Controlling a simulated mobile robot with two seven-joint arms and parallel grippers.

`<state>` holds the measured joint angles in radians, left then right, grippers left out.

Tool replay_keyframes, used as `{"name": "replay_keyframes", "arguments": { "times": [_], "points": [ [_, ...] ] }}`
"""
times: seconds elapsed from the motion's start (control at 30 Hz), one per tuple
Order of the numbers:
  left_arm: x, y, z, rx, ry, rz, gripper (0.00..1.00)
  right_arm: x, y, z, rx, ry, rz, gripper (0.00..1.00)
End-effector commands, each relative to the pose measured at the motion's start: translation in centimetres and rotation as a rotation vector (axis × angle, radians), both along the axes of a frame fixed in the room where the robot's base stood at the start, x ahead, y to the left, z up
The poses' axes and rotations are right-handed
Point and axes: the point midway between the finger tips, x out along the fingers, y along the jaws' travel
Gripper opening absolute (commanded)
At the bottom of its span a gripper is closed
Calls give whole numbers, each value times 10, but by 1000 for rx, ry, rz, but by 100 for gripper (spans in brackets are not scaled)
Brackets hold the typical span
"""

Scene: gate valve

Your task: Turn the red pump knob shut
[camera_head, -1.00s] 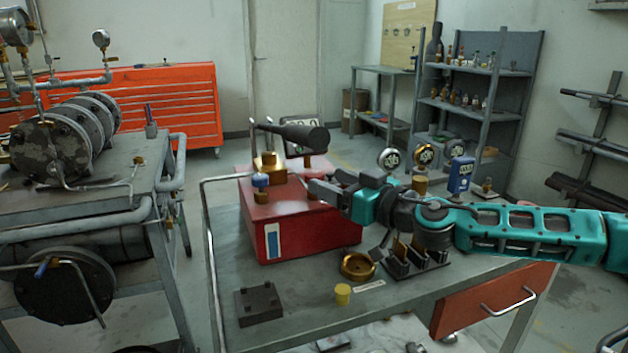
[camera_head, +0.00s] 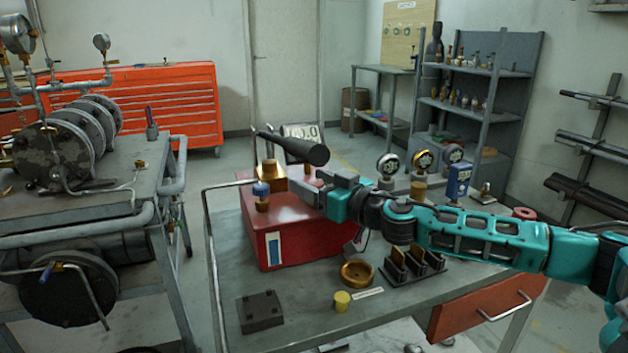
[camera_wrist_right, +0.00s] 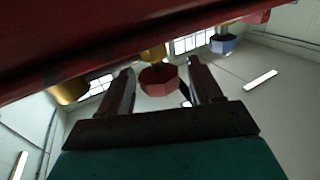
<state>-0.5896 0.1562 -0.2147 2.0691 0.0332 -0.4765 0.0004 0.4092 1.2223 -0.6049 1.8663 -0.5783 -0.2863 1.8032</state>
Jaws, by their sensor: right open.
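A red faceted knob (camera_wrist_right: 158,80) on a brass stem shows in the right wrist view, between the two fingers of my right gripper (camera_wrist_right: 160,88). The fingers are apart, one on each side of it; I cannot tell whether they touch it. In the head view my right gripper (camera_head: 300,182) is at the top of the red pump box (camera_head: 292,236), and the red knob is hidden there. A blue knob (camera_head: 261,189) stands at the box's left; a blue knob also shows in the wrist view (camera_wrist_right: 222,44). My left gripper is out of view.
A dark tapered bar (camera_head: 300,147) lies above my right gripper, near a brass block (camera_head: 269,172). On the bench are a brass dish (camera_head: 357,273), a yellow cup (camera_head: 342,301) and a dark block (camera_head: 260,312).

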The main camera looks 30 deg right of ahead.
Motion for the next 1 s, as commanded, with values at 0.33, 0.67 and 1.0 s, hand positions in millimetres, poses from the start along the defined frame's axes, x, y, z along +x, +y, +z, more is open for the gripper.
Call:
{"name": "replay_keyframes", "arguments": {
  "times": [0.33, 0.67, 1.0],
  "points": [
    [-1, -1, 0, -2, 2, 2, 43, 1, 0, 0, 0, 1, 1, 60],
    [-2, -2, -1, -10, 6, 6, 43, 1, 0, 0, 0, 0, 1, 28],
    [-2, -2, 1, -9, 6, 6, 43, 1, 1, 0, 0, 0, -9, 13]
  ]
}}
